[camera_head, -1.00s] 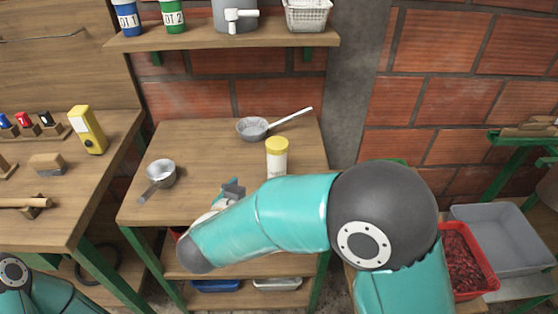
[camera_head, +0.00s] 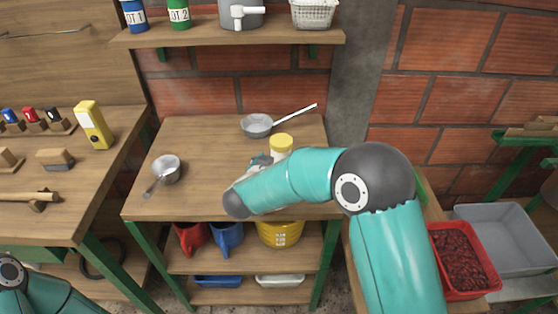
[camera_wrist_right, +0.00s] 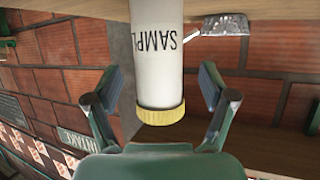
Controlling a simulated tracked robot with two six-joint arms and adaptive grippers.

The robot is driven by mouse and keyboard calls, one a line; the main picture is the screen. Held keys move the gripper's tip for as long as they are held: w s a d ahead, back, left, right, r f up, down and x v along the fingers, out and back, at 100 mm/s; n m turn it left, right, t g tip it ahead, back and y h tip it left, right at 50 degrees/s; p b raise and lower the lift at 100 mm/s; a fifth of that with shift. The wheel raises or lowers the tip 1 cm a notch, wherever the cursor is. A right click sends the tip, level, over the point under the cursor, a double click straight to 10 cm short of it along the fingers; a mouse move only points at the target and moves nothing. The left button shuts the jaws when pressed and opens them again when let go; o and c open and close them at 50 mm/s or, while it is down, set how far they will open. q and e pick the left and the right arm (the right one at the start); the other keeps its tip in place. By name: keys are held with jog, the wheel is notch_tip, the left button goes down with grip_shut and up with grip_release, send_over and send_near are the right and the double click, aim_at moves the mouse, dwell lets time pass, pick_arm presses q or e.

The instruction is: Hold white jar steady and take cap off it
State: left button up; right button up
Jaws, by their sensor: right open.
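The white jar stands upright on the wooden table, mostly hidden behind my right arm in the head view. Its yellow cap (camera_head: 281,141) is on top. In the right wrist view the jar (camera_wrist_right: 157,50), marked SAMPLE, appears upside down with its cap (camera_wrist_right: 161,115) on. My right gripper (camera_head: 261,160) is beside the jar in the head view. In the wrist view my right gripper (camera_wrist_right: 160,85) is open, with one finger on each side of the jar and gaps visible. My left gripper is out of view; only part of its arm shows at lower left.
A strainer (camera_head: 257,125) lies behind the jar, and a metal scoop (camera_head: 167,170) lies at the table's left. The table (camera_head: 200,140) between them is clear. A shelf (camera_head: 230,38) hangs above. A red crate (camera_head: 487,285) of berries stands at right.

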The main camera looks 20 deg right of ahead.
aim_at(278, 160)
jog(key=x, duration=0.3)
jog(key=shift+w+d, duration=0.2)
jog(key=shift+w, duration=0.05)
jog(key=shift+r, duration=0.1)
jog(key=c, duration=1.3)
notch_tip(278, 160, up, 20)
jog(key=p, duration=0.3)
